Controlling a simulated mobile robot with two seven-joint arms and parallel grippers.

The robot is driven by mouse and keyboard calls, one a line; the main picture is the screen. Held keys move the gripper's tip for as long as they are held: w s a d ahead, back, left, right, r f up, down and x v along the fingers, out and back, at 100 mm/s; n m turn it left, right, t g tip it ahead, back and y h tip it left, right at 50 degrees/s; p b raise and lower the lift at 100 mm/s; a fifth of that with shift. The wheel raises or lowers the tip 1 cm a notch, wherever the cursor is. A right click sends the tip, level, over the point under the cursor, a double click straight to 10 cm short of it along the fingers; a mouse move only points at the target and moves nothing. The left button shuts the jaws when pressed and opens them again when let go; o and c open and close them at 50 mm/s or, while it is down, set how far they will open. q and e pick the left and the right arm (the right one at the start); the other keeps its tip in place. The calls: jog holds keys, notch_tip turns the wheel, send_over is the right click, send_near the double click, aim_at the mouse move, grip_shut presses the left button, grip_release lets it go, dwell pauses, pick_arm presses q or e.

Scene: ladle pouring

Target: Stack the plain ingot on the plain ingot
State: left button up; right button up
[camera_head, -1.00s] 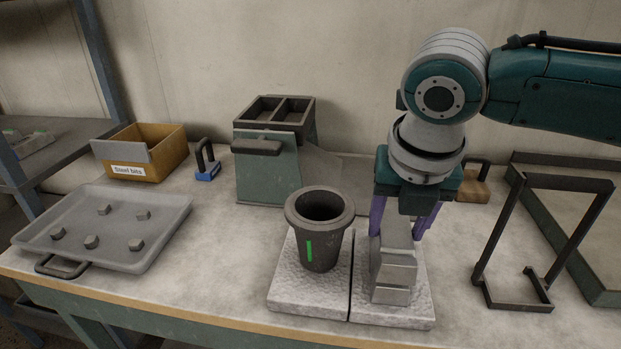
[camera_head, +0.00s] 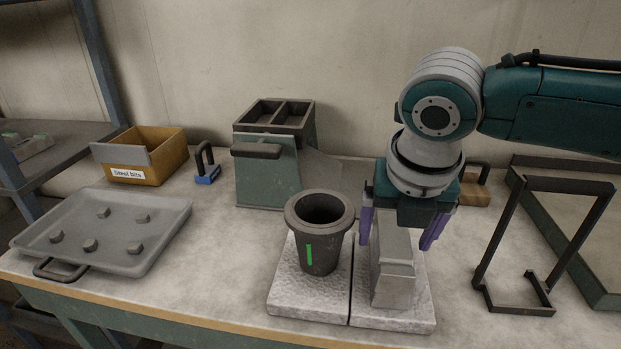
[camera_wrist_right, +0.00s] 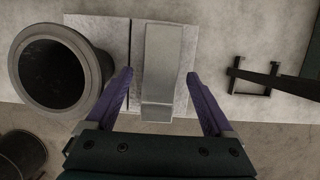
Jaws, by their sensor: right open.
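Plain grey ingot metal (camera_head: 393,288) stands on the right-hand pale stone slab (camera_head: 418,308). It looks like one ingot lying on another, lined up lengthwise, but the seam between them is hard to make out. In the right wrist view the top ingot (camera_wrist_right: 164,55) lies between the fingers, with a gap on each side. My right gripper (camera_head: 396,242) is open, with its purple fingers apart on either side of the ingot's far part; it also shows in the right wrist view (camera_wrist_right: 161,76). My left gripper is not in view.
A dark crucible (camera_head: 319,255) with a green mark stands close left of the ingots, on the left slab. A black metal frame (camera_head: 497,235) stands to the right. A tray (camera_head: 165,215) with several nuts, a box (camera_head: 170,155) and a mould stand (camera_head: 265,170) are further off.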

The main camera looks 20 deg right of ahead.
jog(key=p+v, duration=0.2)
jog(key=v, duration=1)
jog(key=s+a+f+m+y, duration=0.4)
jog(key=s+a+f+m, duration=0.3)
jog(key=a+m, duration=0.45)
jog(key=s+d+f+m+h, duration=0.1)
jog(key=s+d+m, duration=0.6)
jog(key=m, duration=0.9)
jog(key=s+h, duration=0.1)
jog(key=s, duration=0.2)
jog(key=shift+s+t, duration=0.3)
jog(key=shift+s, duration=0.1)
jog(key=shift+d+f, duration=0.1)
jog(key=shift+d, duration=0.05)
notch_tip(320, 180, up, 42)
jog(key=p, duration=4.2)
jog(key=shift+p, duration=0.3)
